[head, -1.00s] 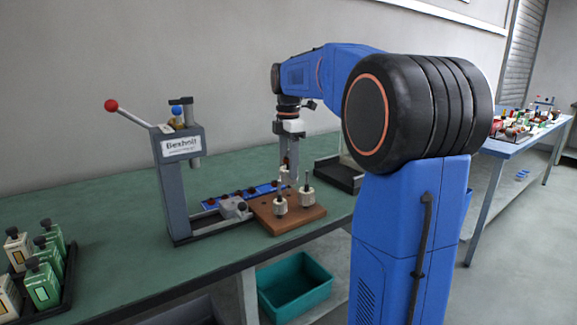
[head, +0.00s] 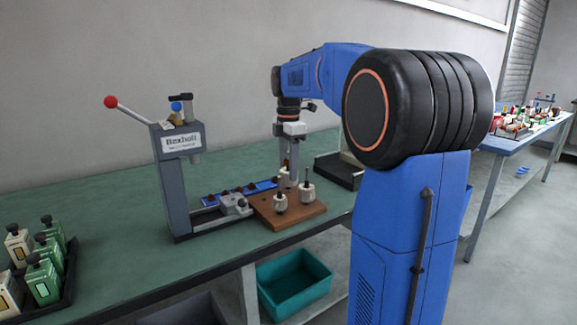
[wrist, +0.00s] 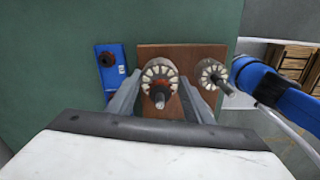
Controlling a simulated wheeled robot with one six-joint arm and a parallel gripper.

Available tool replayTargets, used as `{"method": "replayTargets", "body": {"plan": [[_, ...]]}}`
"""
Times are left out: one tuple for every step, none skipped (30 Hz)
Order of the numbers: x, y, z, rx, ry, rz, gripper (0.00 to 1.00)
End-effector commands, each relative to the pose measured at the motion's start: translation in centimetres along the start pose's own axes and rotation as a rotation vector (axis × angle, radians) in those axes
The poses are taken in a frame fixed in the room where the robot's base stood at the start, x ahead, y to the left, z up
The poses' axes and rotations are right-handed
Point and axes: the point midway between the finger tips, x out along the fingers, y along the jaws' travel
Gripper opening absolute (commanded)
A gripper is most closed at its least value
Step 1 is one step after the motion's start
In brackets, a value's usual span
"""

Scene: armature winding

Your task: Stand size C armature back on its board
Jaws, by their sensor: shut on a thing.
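A brown wooden board (head: 301,215) lies on the green bench. My gripper (head: 288,174) points down over its back part and is shut on a pale armature (head: 284,181) with a dark shaft. In the wrist view, this armature (wrist: 160,75) sits upright between the two fingers, over the board (wrist: 190,55). I cannot tell whether it touches the board. Two other armatures stand on the board: a front-left one (head: 280,204) and a right one (head: 307,193) with a tall shaft. One of them shows beside the right finger in the wrist view (wrist: 210,71). Size marks cannot be read.
A grey press (head: 172,185) with a red-knobbed lever stands left of the board. A blue strip (head: 235,193) with dark parts lies behind. A dark tray (head: 340,170) is at the back right. A rack of green and cream units (head: 45,285) stands front left. A teal bin (head: 295,285) sits below.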

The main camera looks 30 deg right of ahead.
Motion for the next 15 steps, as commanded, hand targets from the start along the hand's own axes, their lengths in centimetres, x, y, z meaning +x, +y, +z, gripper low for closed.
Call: {"method": "replayTargets", "body": {"plan": [[0.07, 0.00, 0.01, 0.000, 0.000, 0.001, 0.10], [0.13, 0.00, 0.01, 0.000, 0.000, 0.001, 0.10], [0.21, 0.00, 0.01, 0.000, 0.000, 0.001, 0.10], [0.27, 0.00, 0.01, 0.000, 0.000, 0.001, 0.10], [0.33, 0.00, 0.01, 0.000, 0.000, 0.001, 0.10], [0.41, 0.00, 0.01, 0.000, 0.000, 0.001, 0.10], [0.48, 0.00, 0.02, 0.000, 0.000, 0.001, 0.10], [0.54, 0.00, 0.02, 0.000, 0.000, 0.001, 0.10], [0.63, 0.00, 0.02, 0.000, 0.000, 0.001, 0.10], [0.69, 0.00, 0.02, 0.000, 0.000, 0.001, 0.10], [0.76, 0.00, 0.02, 0.000, 0.000, 0.001, 0.10], [0.84, -0.01, 0.02, 0.000, 0.000, 0.001, 0.10], [0.90, -0.01, 0.02, 0.000, 0.000, 0.001, 0.10], [0.96, -0.02, 0.03, 0.000, 0.000, 0.001, 0.10], [1.03, -0.02, 0.02, 0.000, 0.000, 0.001, 0.10]]}}
